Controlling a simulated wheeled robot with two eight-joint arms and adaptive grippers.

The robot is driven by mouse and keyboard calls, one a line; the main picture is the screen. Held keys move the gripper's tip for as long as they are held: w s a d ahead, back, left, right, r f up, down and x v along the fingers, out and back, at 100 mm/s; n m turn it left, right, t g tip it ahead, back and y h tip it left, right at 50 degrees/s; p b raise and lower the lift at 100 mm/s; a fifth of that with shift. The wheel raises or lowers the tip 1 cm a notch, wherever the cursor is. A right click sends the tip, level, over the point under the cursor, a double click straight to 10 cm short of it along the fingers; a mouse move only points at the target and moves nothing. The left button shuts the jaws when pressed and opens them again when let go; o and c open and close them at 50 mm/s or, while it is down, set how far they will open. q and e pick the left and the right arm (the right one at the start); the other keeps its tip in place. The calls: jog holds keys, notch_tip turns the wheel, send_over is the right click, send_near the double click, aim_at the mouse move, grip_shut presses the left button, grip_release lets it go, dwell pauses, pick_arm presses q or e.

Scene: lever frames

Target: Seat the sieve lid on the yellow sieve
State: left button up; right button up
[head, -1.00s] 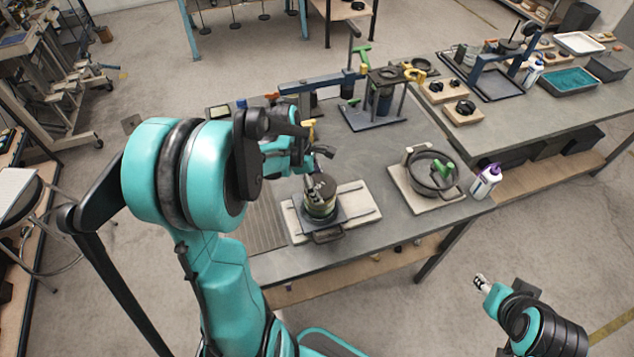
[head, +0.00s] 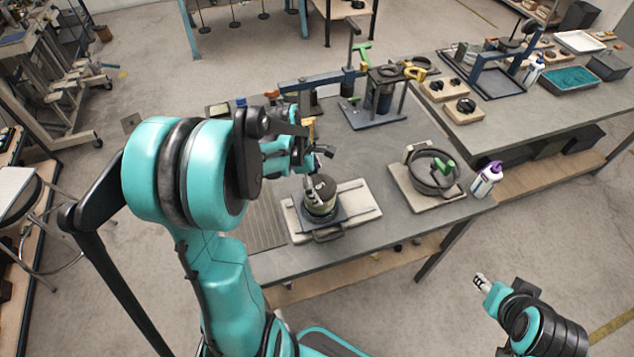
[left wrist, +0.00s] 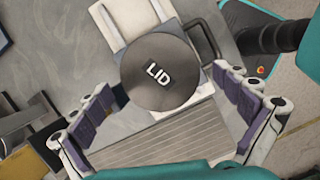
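The sieve lid (left wrist: 160,72) is a dark round disc marked LID, face up in the left wrist view. In the head view the lid (head: 323,184) lies on top of a short round stack with an olive-yellow side, apparently the yellow sieve (head: 320,209). The lid looks about level; the seam under it is too small to judge. My left gripper (head: 318,172) is above the lid. Its fingers are spread wide on either side of the disc, apart from its rim, and hold nothing. My right gripper (head: 480,283) is off the bench at lower right, too small to read.
The stack stands on a dark handled plate (head: 328,236) over a pale board (head: 363,199). To the right are a round pan (head: 434,173) with a green-handled tool and a purple-capped bottle (head: 486,179). A blue-framed stand (head: 375,115) is behind. Bare bench lies between.

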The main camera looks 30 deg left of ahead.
pick_arm(q)
jog(key=v, duration=1.2)
jog(key=shift+w, duration=0.1)
dwell(0.4)
